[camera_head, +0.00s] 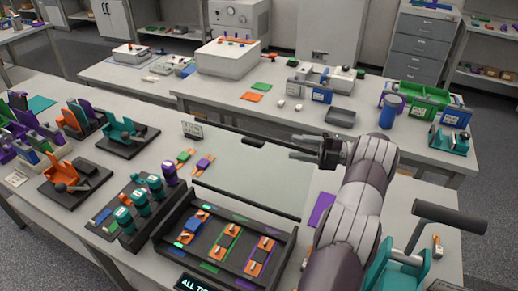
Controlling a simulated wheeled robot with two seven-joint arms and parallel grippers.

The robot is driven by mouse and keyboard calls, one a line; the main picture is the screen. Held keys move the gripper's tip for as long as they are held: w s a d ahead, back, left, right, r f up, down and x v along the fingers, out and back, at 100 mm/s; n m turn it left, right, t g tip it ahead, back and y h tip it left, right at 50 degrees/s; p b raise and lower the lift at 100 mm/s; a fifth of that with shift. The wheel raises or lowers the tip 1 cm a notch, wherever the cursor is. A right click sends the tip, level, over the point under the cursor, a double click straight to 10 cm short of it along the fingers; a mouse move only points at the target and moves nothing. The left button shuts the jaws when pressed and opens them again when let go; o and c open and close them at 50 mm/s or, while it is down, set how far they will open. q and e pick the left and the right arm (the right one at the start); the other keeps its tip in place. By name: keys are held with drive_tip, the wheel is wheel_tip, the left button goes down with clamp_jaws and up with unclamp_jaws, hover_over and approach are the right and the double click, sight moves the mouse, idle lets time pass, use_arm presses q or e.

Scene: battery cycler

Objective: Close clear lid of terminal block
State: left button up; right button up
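The terminal block is a black tray (168,243) in the lower middle of the camera_head view. It holds several orange, blue and green pieces in a row. Its clear lid (250,172) is a large see-through panel with a dark rim, raised open behind the tray. A dark handle (253,142) is at the middle of its far edge. My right gripper (302,147) is beside the lid's far right corner, its two fingers pointing left with a gap between them. It looks empty; whether it touches the lid I cannot tell. My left gripper is not in view.
Teal and purple fixtures (120,132) crowd the bench's left side. Teal-topped cylinders (140,203) stand left of the tray. A teal fixture with a dark bar handle (450,217) stands at lower right. A second bench (230,105) with boxes and a blue cylinder (390,112) lies behind.

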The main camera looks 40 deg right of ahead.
sight(260, 143)
drive_tip(key=p+x, duration=0.1)
drive_tip(key=x, duration=0.2)
drive_tip(key=p+x, duration=0.2)
drive_tip(key=x, duration=0.2)
drive_tip(key=p+x, duration=0.1)
drive_tip(key=x, duration=0.3)
drive_tip(key=shift+s+r+p, duration=0.15)
drive_tip(key=shift+r+p, duration=0.15)
drive_tip(key=shift+p, duration=0.1)
drive_tip(key=shift+a, duration=0.25)
drive_tip(key=shift+f, duration=0.1)
clamp_jaws()
